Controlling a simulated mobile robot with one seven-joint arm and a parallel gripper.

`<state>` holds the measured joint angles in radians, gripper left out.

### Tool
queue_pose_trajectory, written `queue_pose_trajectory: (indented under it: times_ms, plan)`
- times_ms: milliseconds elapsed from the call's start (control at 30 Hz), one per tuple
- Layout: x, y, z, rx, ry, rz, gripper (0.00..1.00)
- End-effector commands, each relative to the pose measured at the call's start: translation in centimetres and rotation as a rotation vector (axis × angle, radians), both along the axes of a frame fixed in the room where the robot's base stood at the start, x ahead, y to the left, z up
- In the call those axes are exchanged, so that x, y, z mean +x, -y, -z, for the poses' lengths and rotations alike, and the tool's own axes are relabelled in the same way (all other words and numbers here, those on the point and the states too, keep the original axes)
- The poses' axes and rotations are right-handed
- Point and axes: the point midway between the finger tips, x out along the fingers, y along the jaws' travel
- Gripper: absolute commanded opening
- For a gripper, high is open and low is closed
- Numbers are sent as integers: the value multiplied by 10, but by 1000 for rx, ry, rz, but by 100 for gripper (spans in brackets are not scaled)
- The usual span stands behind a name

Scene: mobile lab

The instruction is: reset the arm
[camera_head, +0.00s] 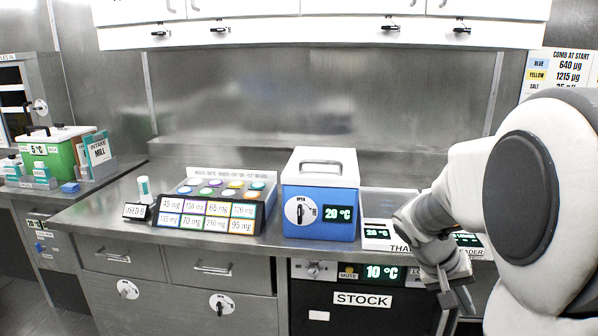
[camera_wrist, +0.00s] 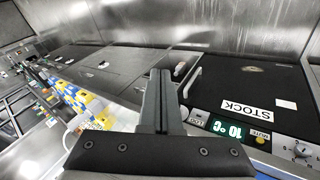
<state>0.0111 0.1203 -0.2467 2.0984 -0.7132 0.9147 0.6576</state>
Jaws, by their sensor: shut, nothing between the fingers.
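My arm enters the head view from the right, bent down over the front edge of the counter. My gripper (camera_head: 457,300) hangs in front of the counter at the lower right, beside the black STOCK unit (camera_head: 365,310). In the wrist view my gripper (camera_wrist: 160,80) shows its two dark fingers pressed together with nothing between them. The STOCK unit also shows in the wrist view (camera_wrist: 225,85), tilted, with its green 10 °C display. My arm hides part of the small units at the right end of the counter.
A blue and white box (camera_head: 320,195) reading 20 °C stands on the steel counter (camera_head: 110,210). A rack of labelled coloured caps (camera_head: 215,205) stands left of it. A green box (camera_head: 55,150) is at far left. White cabinets (camera_head: 320,33) hang above. The counter's back strip is clear.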

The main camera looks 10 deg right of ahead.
Motion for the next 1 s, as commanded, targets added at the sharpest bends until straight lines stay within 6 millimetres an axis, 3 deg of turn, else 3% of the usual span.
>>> queue_pose_trajectory:
  times_ms: [300, 600, 867, 1000]
  plan:
    - [-45, -90, -40, 236, 131, -186, 0]
    - [-94, -166, -64, 388, 255, -413, 0]
    - [-129, -214, -72, 456, 348, -584, 0]
    - [-128, -214, -109, 459, 345, -589, 0]
